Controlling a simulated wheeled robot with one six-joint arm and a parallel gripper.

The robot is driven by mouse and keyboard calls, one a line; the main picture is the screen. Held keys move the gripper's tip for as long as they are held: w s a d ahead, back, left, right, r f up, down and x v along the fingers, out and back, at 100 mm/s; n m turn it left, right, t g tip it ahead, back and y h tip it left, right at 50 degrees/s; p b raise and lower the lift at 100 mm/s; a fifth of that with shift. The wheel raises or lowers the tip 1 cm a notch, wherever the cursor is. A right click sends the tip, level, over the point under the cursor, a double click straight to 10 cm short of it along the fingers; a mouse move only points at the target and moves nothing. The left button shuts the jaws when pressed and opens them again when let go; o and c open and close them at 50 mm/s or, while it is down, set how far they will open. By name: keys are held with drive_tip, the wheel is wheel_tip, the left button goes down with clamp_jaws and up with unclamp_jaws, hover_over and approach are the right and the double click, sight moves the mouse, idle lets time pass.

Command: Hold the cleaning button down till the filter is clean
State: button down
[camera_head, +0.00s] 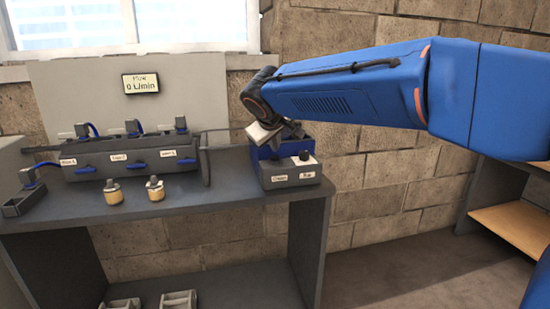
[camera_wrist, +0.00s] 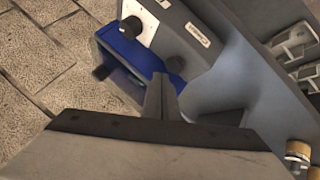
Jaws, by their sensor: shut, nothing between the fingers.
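The control box (camera_head: 290,177) is grey with a blue back and sits at the right end of the bench. Its front carries two labels; the left one looks like "Clean", and that label also shows in the wrist view (camera_wrist: 197,33). A dark button (camera_wrist: 175,63) near this label is partly seen just beyond my fingertips. A second dark knob (camera_wrist: 130,27) stands on the same face; it also shows in the head view (camera_head: 304,155). My gripper (camera_wrist: 165,94) is shut and empty, over the box's left part. I cannot tell whether it touches the button.
A wall display (camera_head: 142,84) reads 0 L/min. A grey manifold (camera_head: 130,160) with several blue levers stands on the bench (camera_head: 200,200) to the left. Two brass-coloured fittings (camera_head: 113,193) stand in front of it. Grey brackets (camera_head: 178,301) lie below.

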drive_tip(key=shift+f, duration=1)
idle(3.3)
drive_tip(key=shift+r, duration=0.2)
idle(2.4)
drive_tip(key=shift+r, duration=0.8)
